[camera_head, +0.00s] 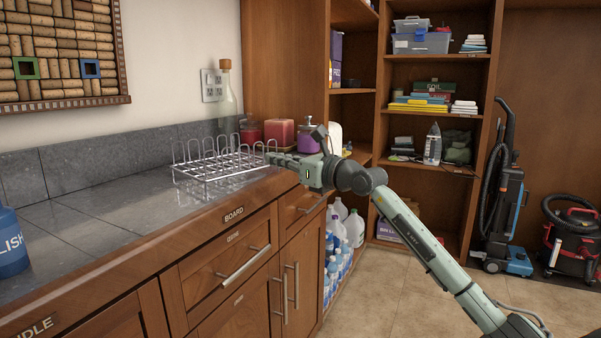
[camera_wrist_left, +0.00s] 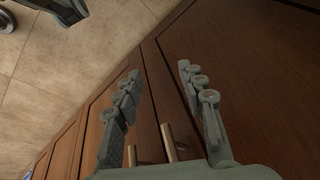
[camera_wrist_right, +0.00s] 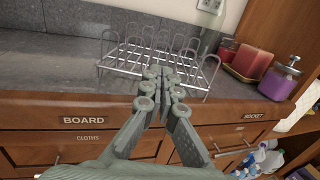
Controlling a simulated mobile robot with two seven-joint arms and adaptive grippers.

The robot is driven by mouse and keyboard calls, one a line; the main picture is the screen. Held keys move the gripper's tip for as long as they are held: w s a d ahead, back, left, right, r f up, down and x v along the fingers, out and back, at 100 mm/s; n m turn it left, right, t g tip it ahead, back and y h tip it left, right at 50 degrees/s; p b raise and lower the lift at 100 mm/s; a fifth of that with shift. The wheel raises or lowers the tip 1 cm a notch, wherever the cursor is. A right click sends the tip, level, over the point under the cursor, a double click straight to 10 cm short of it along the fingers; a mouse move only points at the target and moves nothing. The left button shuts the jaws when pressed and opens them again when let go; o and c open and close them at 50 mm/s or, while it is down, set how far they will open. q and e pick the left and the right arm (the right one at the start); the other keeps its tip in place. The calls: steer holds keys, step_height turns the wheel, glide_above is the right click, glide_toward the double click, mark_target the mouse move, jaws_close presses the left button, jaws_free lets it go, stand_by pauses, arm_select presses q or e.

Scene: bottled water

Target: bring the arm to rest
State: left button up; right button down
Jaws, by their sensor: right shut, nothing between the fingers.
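My right arm reaches in from the right, and its gripper (camera_head: 274,158) is over the counter's front edge, by the right end of a wire rack (camera_head: 216,165). In the right wrist view the right gripper's fingertips (camera_wrist_right: 161,72) are together and empty, in front of the rack (camera_wrist_right: 128,68). I cannot tell whether they touch it. My left gripper (camera_wrist_left: 158,70) is open and empty in the left wrist view, facing brown cabinet fronts. It does not show in the head view.
The grey counter (camera_head: 100,215) runs along the wall, with a blue container (camera_head: 10,245) at its near left. Several bottles (camera_head: 354,228) stand low by the cabinet. Tiled floor (camera_head: 380,300) is clear.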

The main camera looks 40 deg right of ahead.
steer(key=s+d+b, duration=0.1)
steer(key=s, duration=0.5)
steer(key=a+f+m+t+y, duration=0.2)
steer(key=a+f+m, duration=0.2)
steer(key=a, duration=0.1)
steer(key=s+d+f+m+g+h, duration=0.1)
steer(key=s+f+m+g+h, duration=0.2)
steer(key=f+m, duration=0.65)
steer(key=s+d+f+m+g+h+p, duration=0.1)
steer(key=s+f+m+g+h, duration=0.3)
steer(key=f+m, duration=0.6)
steer(key=s+d+f+m+h, duration=0.1)
steer(key=d+f+m+h, duration=0.1)
steer(key=f+m+h, duration=0.55)
arm_select(q)
steer(key=shift+w+d+f+p, duration=0.15)
steer(key=shift+w+f+p, duration=0.1)
steer(key=shift+f+p, duration=0.2)
arm_select(e)
steer(key=s+a+f+m+g+y, duration=0.2)
steer(key=s+a+f+g+y, duration=0.2)
steer(key=s+a+f, duration=0.5)
steer(key=s+a+f+m+g+y, duration=0.3)
steer(key=s+a+f+g, duration=0.3)
steer(key=s+f, duration=0.5)
step_height(320, 180, down, 5)
steer(key=a+y, duration=0.1)
steer(key=a, duration=0.1)
steer(key=shift+a, duration=0.35)
